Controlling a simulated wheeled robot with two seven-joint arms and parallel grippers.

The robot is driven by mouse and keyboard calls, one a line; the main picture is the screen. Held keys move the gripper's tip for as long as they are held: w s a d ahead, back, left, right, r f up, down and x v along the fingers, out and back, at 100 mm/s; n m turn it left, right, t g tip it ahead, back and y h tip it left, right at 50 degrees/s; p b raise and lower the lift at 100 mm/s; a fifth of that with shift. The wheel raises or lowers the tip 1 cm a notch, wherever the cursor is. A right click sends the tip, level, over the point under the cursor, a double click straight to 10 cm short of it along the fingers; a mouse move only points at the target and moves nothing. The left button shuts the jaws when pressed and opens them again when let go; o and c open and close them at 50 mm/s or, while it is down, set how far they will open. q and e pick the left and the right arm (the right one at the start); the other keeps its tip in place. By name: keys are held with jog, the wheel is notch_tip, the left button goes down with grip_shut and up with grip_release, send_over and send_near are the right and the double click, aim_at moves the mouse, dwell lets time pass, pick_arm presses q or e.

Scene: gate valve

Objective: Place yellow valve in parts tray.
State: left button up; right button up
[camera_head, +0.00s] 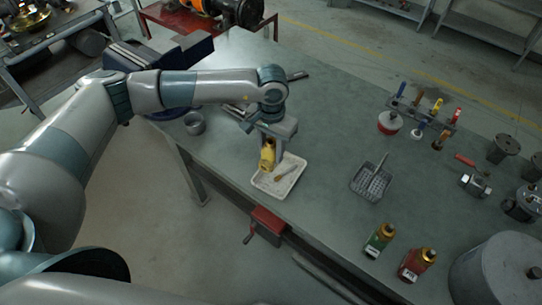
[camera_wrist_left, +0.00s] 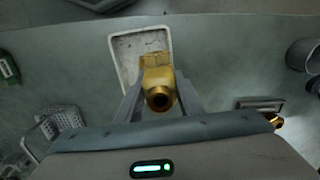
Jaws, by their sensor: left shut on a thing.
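The yellow valve (camera_head: 267,155) is between the fingers of my left gripper (camera_head: 272,153). It also shows in the left wrist view (camera_wrist_left: 158,84), with its round opening facing the camera and a finger on each side. My left gripper is shut on it. The parts tray (camera_head: 259,186) is a white, shallow tray on the bench, and it shows behind the valve in the left wrist view (camera_wrist_left: 124,56). The valve is over the tray's upper left part in the head view; I cannot tell whether it touches the tray. My right gripper is not in view.
A dark mesh basket (camera_head: 370,182) stands to the right, and a grey cup (camera_head: 194,123) to the left. Green (camera_head: 379,240) and red (camera_head: 417,264) bottles stand near the front edge. Bench between tray and basket is clear.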

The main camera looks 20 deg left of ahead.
aim_at(271, 158)
pick_arm(q)
jog(key=shift+f+p, duration=0.5)
jog(key=shift+p, duration=0.1)
notch_tip(271, 158, down, 2)
jog(key=shift+s+p, duration=0.15)
jog(key=shift+p, duration=0.45)
grip_shut()
jog(key=shift+f, duration=0.5)
jog(key=o, duration=1.3)
grip_release()
jog(key=shift+o, duration=0.2)
jog(key=shift+r, duration=0.2)
